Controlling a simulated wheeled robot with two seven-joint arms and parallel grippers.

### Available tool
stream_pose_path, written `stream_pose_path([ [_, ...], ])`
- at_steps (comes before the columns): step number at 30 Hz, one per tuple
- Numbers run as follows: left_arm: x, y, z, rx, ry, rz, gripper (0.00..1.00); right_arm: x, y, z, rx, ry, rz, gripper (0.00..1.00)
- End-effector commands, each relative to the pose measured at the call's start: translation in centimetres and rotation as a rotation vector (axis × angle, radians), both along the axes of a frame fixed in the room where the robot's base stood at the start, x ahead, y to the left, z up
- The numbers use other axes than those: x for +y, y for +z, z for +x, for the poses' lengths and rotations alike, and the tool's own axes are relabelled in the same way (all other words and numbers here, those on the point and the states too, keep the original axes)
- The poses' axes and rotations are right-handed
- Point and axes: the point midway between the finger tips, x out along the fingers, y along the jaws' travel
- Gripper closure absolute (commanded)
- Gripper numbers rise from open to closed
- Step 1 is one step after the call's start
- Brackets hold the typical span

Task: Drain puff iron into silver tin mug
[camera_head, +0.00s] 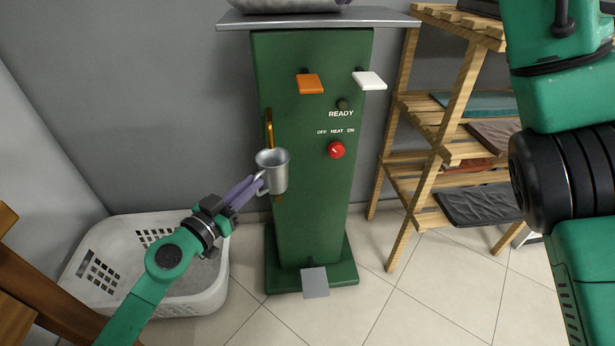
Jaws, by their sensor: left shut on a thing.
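The puff iron (300,215) is a tall green cabinet with an orange lever (310,84), a white lever (369,80), a red heat knob (336,149) and a small dark READY lamp (342,104). A brass pipe (269,125) runs down its left side. My left gripper (252,186) is shut on the mug's handle side. The mug hides part of the pipe; I cannot tell the gap between them. My right gripper is out of view.
A white laundry basket (203,303) stands on the floor at left. A wooden shelf (446,150) with folded cloths stands right of the cabinet. A grey pedal (314,282) is at the cabinet's foot. A grey top (390,18) overhangs the cabinet. My right arm fills the right side.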

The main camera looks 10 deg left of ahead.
Motion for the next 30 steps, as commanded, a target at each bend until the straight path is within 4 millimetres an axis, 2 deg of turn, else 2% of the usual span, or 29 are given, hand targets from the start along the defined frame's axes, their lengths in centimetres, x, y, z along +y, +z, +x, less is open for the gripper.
stream_pose_path([
  [16, -0.1, 0.0, -0.2, -0.001, 0.000, -0.001, 1.00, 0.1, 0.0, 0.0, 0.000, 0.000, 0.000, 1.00],
  [30, -0.9, -0.4, -3.6, 0.001, -0.001, -0.003, 1.00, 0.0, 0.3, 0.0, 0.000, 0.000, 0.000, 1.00],
])
